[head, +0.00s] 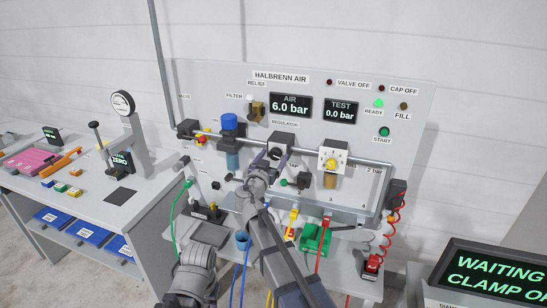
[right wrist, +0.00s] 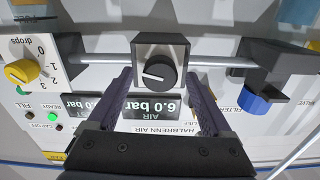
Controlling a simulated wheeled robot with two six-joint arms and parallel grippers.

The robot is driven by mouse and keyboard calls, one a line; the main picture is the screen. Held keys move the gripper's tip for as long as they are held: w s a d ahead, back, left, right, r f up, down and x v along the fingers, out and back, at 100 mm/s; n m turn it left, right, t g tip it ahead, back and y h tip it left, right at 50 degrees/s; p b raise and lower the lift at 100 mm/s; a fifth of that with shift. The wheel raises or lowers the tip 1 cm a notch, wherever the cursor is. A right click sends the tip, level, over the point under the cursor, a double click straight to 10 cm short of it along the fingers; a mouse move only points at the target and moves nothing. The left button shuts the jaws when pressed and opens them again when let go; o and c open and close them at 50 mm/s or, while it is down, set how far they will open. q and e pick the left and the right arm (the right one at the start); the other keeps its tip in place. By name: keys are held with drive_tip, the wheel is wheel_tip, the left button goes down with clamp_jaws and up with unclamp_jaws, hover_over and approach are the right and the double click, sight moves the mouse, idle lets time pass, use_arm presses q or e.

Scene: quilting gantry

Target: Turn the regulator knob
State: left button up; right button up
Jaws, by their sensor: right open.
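The regulator is a square block with a pale frame and a round black knob (right wrist: 160,75) with a white pointer line. In the head view the regulator (head: 283,143) sits on the panel below the displays, its knob partly hidden by my gripper. My right gripper (head: 269,161) is open in front of it. In the right wrist view, its two fingers (right wrist: 161,76) stand on either side of the knob, with gaps to it; I cannot tell how deep they reach. The AIR display (head: 291,106) reads 6.0 bar. My left gripper is not seen.
A horizontal pipe (head: 370,161) runs along the panel through the regulator. A blue-topped filter (head: 229,122) is left of it, and a yellow dial (head: 330,164) right. Hoses and a green block (head: 316,238) are below. The TEST display (head: 340,112) reads 0.0 bar.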

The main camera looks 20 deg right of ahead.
drive_tip(key=shift+w+d, duration=0.15)
drive_tip(key=shift+w, duration=0.05)
clamp_jaws()
idle(0.6)
